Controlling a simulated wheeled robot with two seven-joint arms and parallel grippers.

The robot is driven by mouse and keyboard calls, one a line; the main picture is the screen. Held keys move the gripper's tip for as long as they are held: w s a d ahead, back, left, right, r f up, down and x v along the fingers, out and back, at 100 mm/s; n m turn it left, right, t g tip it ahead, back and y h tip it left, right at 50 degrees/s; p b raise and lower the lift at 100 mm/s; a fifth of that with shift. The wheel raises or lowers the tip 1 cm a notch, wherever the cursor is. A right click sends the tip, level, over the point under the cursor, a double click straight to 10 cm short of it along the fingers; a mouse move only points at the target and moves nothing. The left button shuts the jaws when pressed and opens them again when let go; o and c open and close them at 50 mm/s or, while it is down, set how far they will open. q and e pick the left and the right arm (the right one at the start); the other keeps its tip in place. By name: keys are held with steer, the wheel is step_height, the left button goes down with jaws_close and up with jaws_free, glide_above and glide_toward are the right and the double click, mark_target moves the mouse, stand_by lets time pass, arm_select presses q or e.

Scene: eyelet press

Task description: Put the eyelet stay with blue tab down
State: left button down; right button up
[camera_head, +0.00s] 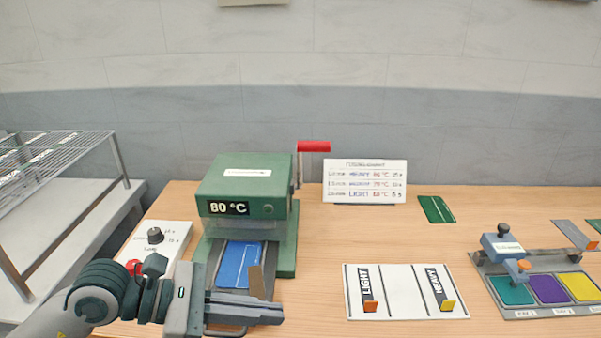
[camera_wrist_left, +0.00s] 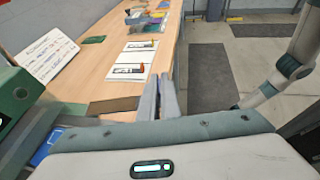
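My left gripper (camera_head: 270,312) is in front of the green press. Its fingers (camera_wrist_left: 161,95) look close together in the left wrist view. A flat brown-grey strip (camera_head: 258,283) sticks up at the fingers and also shows in the left wrist view (camera_wrist_left: 113,105). It looks like the eyelet stay, held between the fingers. Its blue tab is not visible. A blue piece (camera_head: 238,264) lies on the bed of the press. Part of my right arm shows in the left wrist view; its gripper cannot be made out.
The green press (camera_head: 245,185) reads 80 °C. A white mat (camera_head: 405,300) holds stays marked LIGHT (camera_head: 367,288) and HEAVY (camera_head: 440,288). A green piece (camera_head: 437,209) lies behind. A fixture with coloured pads (camera_head: 512,290) stands right. Table between press and mat is clear.

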arm_select(q)
steer(key=w+a+f+n+t, duration=0.1)
steer(key=w+a+f, duration=0.1)
steer(key=a, duration=0.2)
steer(key=w+a+f+n+t+y, duration=0.1)
steer(key=w+a+f+n+t, duration=0.1)
steer(key=a, duration=0.3)
steer(key=w+a+f+n+t+y, duration=0.1)
steer(key=w+a+f+t, duration=0.1)
steer(key=a, duration=0.3)
steer(key=shift+w+f+n, duration=0.1)
steer(key=shift+f+n, duration=0.3)
steer(key=shift+f, duration=0.15)
steer(key=shift+a+f, duration=0.15)
steer(key=shift+a, duration=0.1)
arm_select(e)
steer(key=shift+s, duration=0.1)
arm_select(q)
steer(key=shift+w, duration=0.1)
arm_select(e)
steer(key=shift+w, duration=0.2)
steer(key=shift+w, duration=0.6)
arm_select(q)
steer(key=shift+d, duration=0.1)
arm_select(e)
steer(key=shift+s, duration=0.1)
